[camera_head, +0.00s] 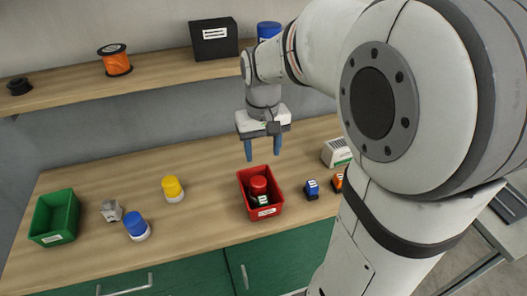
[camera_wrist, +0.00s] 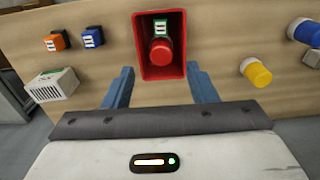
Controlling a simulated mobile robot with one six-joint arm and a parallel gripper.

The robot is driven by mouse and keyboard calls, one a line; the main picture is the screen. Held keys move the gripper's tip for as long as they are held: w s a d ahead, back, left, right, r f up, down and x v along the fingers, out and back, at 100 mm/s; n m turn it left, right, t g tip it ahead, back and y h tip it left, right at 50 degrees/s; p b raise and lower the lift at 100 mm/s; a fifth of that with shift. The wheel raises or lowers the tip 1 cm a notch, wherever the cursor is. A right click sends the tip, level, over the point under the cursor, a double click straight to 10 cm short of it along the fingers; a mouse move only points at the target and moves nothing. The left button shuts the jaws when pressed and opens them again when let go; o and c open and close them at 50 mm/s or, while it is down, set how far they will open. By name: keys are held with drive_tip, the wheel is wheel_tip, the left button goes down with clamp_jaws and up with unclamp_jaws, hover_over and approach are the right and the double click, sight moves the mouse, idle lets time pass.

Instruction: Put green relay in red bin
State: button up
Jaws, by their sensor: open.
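The red bin (camera_head: 245,181) stands on the wooden worktop, and it also shows at the top middle of the wrist view (camera_wrist: 141,45). Inside it lie a green relay (camera_head: 263,199) with a white label and a red round-topped object (camera_head: 258,185). In the wrist view the green relay (camera_wrist: 160,27) is at the far end of the bin, beside the red object (camera_wrist: 161,50). My gripper (camera_head: 262,152) is open with its blue fingers pointing down, above the bin and apart from it. Nothing is between the fingers in the wrist view (camera_wrist: 160,72).
A blue relay (camera_head: 312,188), an orange relay (camera_head: 337,182) and a white-green box (camera_head: 336,152) stand right of the bin. Yellow (camera_head: 172,188) and blue (camera_head: 135,225) buttons, a grey metal part (camera_head: 111,211) and a green bin (camera_head: 55,218) are left. A shelf (camera_head: 70,86) runs behind.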

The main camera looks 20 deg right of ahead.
drive_tip(key=s+r+t, duration=0.1)
drive_tip(key=s+t, duration=0.2)
drive_tip(key=s, duration=1)
drive_tip(key=shift+a+r, duration=0.15)
drive_tip(key=shift+a, duration=0.1)
